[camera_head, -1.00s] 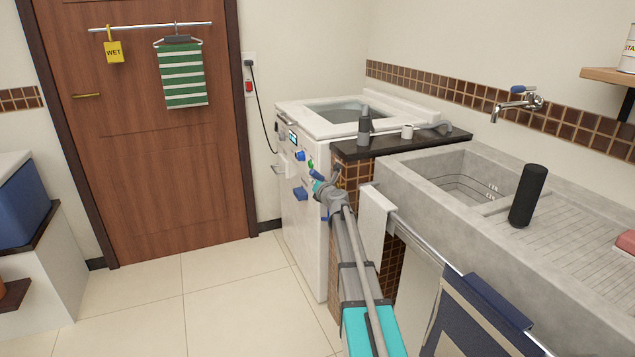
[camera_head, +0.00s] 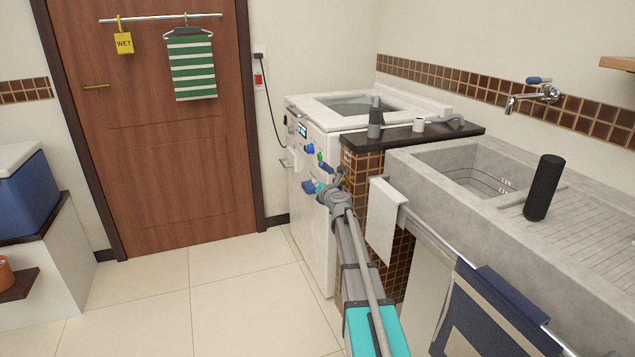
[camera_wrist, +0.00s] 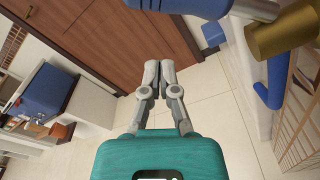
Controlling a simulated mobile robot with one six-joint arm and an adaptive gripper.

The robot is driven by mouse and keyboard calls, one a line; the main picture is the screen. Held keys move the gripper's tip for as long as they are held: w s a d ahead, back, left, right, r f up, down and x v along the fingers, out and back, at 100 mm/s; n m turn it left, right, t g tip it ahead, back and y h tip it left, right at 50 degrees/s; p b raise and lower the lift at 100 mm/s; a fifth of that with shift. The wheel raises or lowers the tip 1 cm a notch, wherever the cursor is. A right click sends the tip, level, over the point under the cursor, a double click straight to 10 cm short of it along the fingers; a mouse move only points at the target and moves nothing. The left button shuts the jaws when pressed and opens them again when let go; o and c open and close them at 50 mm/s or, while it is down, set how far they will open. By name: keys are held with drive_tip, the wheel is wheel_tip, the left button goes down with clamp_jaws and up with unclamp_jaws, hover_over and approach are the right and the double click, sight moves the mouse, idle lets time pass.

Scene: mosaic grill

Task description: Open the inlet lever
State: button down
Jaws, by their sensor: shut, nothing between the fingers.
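A blue curved lever (camera_wrist: 276,78) beside a brass fitting (camera_wrist: 283,30) is at the upper right of the wrist view; it looks like the inlet lever. In the head view a small blue handle (camera_head: 326,167) shows by the tiled column, beside the washing machine's front. My gripper (camera_wrist: 158,66) is shut and empty, with its fingers to the left of the lever and apart from it in the wrist view.
The washing machine (camera_head: 318,232) stands close to my gripper, with a blue part (camera_head: 308,186) low on its front. The concrete sink (camera_head: 430,190) and a white towel (camera_head: 383,215) are on the right. The tiled floor (camera_head: 235,290) before the door (camera_head: 185,190) is clear.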

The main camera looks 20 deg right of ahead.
drive_tip(key=s, duration=0.8)
drive_tip(key=shift+r, duration=0.3)
drive_tip(key=shift+a, duration=0.15)
drive_tip(key=s+a+f+n+g+y, duration=0.2)
drive_tip(key=s+a+f+n+g, duration=0.15)
drive_tip(key=a+n, duration=0.45)
drive_tip(key=s+a+f+n+g+y, duration=0.2)
drive_tip(key=s+a+f+n, duration=0.2)
drive_tip(key=a+n, duration=0.35)
drive_tip(key=s+a+f+n+g+y, duration=0.2)
drive_tip(key=s+a+f+n+g, duration=0.15)
drive_tip(key=a+n, duration=0.45)
drive_tip(key=s+a+f+n+g+h+p, duration=0.1)
drive_tip(key=s+f+n+g+h, duration=0.25)
drive_tip(key=s+n, duration=0.6)
drive_tip(key=s+a+f+n+g+h, duration=0.2)
drive_tip(key=s+n+g, duration=0.3)
drive_tip(key=s+n, duration=0.5)
wheel_tip(320, 180, up, 31)
drive_tip(key=p, duration=3.1)
drive_tip(key=shift+s+d+m, duration=0.2)
drive_tip(key=shift+s+m, duration=0.1)
drive_tip(key=shift+s, duration=0.05)
